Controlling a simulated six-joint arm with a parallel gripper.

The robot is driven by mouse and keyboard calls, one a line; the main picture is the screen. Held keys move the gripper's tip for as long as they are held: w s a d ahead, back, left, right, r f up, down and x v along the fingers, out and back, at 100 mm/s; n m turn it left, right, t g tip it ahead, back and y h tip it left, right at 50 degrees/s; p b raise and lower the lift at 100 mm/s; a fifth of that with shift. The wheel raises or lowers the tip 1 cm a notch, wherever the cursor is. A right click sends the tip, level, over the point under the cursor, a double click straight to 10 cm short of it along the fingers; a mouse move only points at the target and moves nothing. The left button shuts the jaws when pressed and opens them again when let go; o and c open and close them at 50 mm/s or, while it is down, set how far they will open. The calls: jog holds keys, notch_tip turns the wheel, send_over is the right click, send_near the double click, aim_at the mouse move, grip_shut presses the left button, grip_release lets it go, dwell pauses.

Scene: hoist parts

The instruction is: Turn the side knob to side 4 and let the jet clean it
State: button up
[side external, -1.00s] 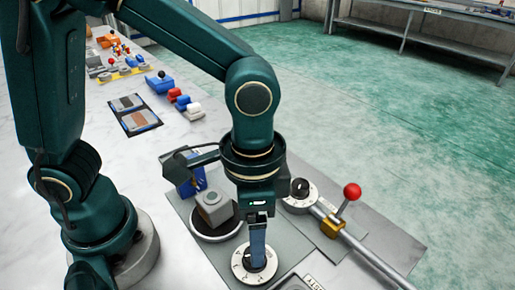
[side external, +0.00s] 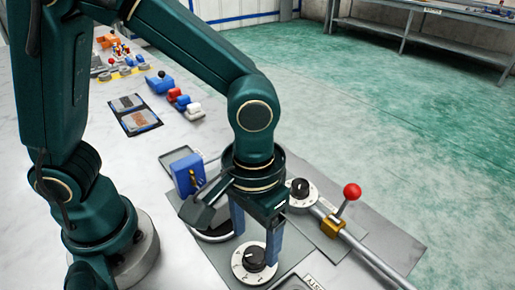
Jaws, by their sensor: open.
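A white dial with a black knob (side external: 254,258) lies at the front of the grey plate. My gripper (side external: 256,246) is just above it, pointing down, its two blue fingers apart on either side of the knob. Whether they touch it I cannot tell. A second white dial with a black knob (side external: 300,189) is behind and to the right. Which one is the side knob, and its number, are too small to read. The round turntable (side external: 216,238) is at the left, mostly behind my gripper, and the grey block on it is hidden. No jet of water shows.
A red-ball lever (side external: 351,192) rises from a brass block on a pipe (side external: 375,263) at the right. A blue block (side external: 187,173) stands behind the turntable. Small coloured parts (side external: 182,103) and a dark tray (side external: 140,121) lie farther back. White table is free at the left.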

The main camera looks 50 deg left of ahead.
aim_at(255, 254)
jog(key=shift+f, duration=1.8)
grip_shut()
jog(key=shift+m, duration=0.4)
jog(key=m, duration=0.4)
jog(key=shift+r+m, duration=0.1)
jog(key=shift+m, duration=2)
